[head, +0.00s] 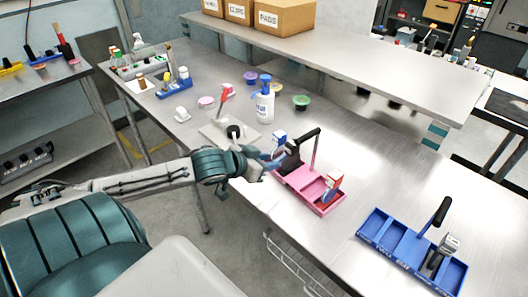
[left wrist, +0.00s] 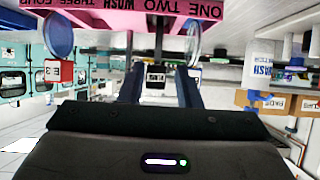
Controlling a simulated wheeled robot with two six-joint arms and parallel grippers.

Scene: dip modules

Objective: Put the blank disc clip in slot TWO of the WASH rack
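The pink WASH rack (head: 303,186) stands on the bench with a black-gripped post. In the left wrist view its lettered wall (left wrist: 215,11) appears upside down, with ONE and TWO towards the right. My left gripper (head: 276,156) is at the rack's left end. A small white-and-blue topped clip (head: 279,138) is at its fingertips, seemingly the blank disc clip. In the left wrist view a pale, dark-marked block (left wrist: 156,76) shows between the fingers (left wrist: 160,85). Its lower part and exact slot are unclear. A red-labelled clip (head: 332,184) stands at the rack's right end. My right gripper is not in view.
A blue rack (head: 400,238) with a pale clip (head: 450,243) stands at the right. A white bottle with blue top (head: 265,102), a green-rimmed cup (head: 301,102) and a pale device (head: 232,132) stand behind. Bench between the two racks is clear.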

